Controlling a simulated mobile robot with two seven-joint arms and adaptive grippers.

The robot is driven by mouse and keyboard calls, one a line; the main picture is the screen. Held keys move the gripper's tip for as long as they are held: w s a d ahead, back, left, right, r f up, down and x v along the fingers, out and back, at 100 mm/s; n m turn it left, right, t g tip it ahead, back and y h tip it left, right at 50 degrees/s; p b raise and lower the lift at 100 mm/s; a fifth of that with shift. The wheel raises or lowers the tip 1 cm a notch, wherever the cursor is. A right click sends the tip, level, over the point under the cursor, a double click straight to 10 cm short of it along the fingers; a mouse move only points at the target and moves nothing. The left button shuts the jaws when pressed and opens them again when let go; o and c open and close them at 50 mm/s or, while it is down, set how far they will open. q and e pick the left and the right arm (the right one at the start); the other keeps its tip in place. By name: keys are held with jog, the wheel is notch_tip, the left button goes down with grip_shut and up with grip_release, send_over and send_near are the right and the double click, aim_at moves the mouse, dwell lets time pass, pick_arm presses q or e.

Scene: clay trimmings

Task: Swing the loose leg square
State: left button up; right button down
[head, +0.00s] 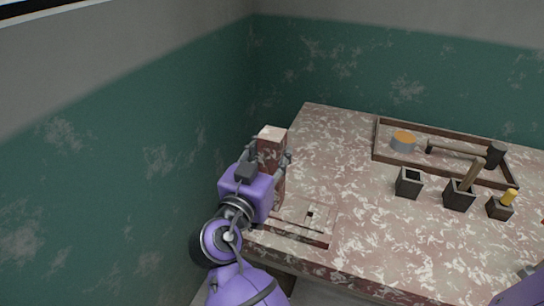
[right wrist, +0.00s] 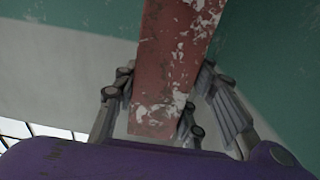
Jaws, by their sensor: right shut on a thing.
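The leg, a mottled red-brown post with a pale top (head: 271,133), stands roughly upright at the table's left end in the head view. My right gripper (head: 271,160) is shut on it from the left. In the right wrist view the leg (right wrist: 170,70) runs between the fingers of my right gripper (right wrist: 165,115), leaning slightly in the picture. A flat mottled slab (head: 315,228) with a small dark square hole lies beside the leg's lower end. The gripper partly hides the leg, and I cannot tell how its foot meets the slab. My left gripper is not recognisable in view.
The mottled table (head: 345,165) carries a wooden-rimmed tray (head: 376,140) with an orange-topped round tin (head: 403,141) and a hammer (head: 455,151). Dark square holders (head: 408,186) stand in front of it, some with tools. A green and grey wall (head: 130,170) is close on the left.

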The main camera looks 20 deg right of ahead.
jog(key=c, duration=1.3)
grip_release()
jog(key=shift+o, duration=1.1)
jog(key=v, duration=1.2)
jog(key=shift+a+r, duration=0.1)
